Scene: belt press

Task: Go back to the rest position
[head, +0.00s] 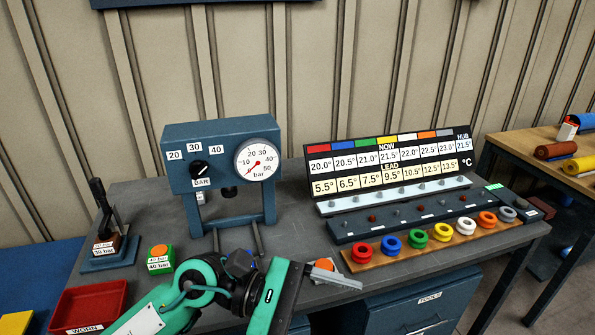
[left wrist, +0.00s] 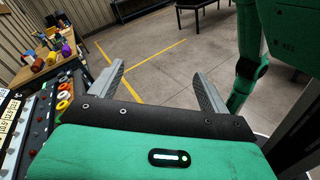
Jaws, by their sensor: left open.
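My left arm comes in low in the head view, and its gripper (head: 335,279) is over the front edge of the grey bench (head: 300,222). In the left wrist view the two grey fingers of this gripper (left wrist: 158,80) stand wide apart with nothing between them. My right gripper shows in neither view.
The blue press (head: 220,135) with a dial stands behind my left arm. A temperature board (head: 390,165) and a wooden rack of coloured rings (head: 370,262) are at right. A red tray (head: 88,306), a lever block (head: 103,245) and a green button box (head: 160,259) are at left.

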